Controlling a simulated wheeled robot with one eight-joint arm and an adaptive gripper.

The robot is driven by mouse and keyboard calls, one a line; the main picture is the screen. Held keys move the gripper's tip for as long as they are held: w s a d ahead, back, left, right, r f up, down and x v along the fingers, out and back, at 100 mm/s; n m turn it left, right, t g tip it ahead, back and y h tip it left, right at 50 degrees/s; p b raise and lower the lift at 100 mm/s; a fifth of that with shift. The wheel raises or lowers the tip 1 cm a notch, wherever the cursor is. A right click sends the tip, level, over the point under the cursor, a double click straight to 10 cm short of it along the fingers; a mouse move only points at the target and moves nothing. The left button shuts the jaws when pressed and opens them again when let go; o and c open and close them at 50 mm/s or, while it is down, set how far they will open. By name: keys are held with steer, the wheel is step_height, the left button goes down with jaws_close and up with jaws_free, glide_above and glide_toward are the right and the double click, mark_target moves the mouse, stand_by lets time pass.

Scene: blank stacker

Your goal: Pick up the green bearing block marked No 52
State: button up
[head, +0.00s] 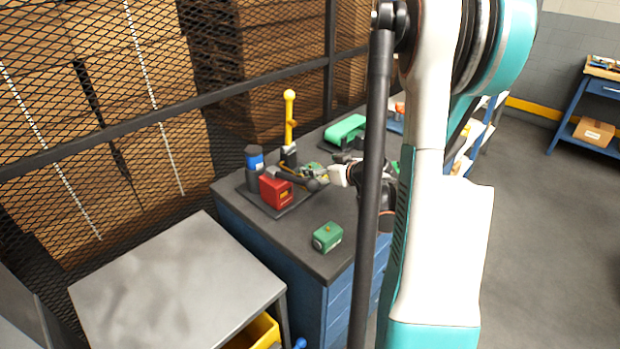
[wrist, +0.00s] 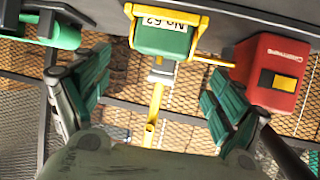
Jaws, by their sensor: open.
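The green block marked No 52 (wrist: 163,42) shows at the top of the wrist view, with yellow trim and a white label. It appears upside down there. My gripper (wrist: 160,88) is open, with one finger on each side below the block in the picture and a gap between them. Nothing is held. In the head view my gripper (head: 303,178) reaches left over the dark bench, behind the red block. It hides much of what seems to be the marked block (head: 314,168).
A red block (head: 276,191) stands close by, also in the wrist view (wrist: 270,72). A blue-banded cylinder (head: 254,165), yellow post (head: 289,118) and green rounded unit (head: 344,130) are near. Another green block (head: 327,237) sits at the bench front. Mesh fencing stands behind.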

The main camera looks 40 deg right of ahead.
mark_target(310, 165)
steer(key=shift+b+x, duration=1.2)
steer(key=shift+x, duration=2.15)
steer(key=shift+r, duration=0.3)
steer(key=c, duration=1.7)
steer(key=shift+c, duration=1.1)
steer(key=shift+r, duration=0.15)
